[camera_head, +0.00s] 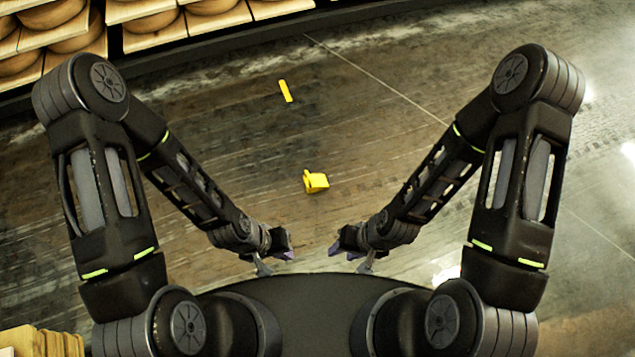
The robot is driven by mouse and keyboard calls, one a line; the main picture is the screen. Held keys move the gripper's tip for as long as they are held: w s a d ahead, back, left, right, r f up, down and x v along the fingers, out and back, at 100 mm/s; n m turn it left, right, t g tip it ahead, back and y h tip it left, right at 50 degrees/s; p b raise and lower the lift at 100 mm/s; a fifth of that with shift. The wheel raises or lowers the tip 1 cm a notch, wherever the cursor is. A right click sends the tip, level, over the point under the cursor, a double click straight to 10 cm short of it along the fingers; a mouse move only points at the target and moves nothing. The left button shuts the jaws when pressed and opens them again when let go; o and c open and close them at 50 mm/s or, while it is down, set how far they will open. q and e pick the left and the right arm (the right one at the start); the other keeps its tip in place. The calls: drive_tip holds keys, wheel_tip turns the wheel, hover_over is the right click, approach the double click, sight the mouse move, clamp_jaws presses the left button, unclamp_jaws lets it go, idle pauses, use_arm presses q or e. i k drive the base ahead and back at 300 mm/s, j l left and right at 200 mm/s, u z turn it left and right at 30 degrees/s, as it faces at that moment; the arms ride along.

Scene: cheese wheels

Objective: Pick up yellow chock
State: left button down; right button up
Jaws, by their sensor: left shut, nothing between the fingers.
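A yellow chock (316,182) lies on the dark floor in the middle of the head view, in front of my base. My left gripper (276,257) is nearer to me, below and to the left of the chock, apart from it, and shut with nothing in it. My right gripper (352,254) is below and to the right of the chock, also apart from it. Its fingers are small and dark in this view, and I cannot tell whether it is open or shut.
Shelves with cheese wheels (216,24) stand along the back left. A yellow stack (40,342) shows at the bottom left corner. The floor around the chock is clear.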

sight(316, 179)
drive_tip(key=i+j, duration=0.7)
drive_tip(key=i+j+z, duration=0.1)
drive_tip(key=z, duration=1.75)
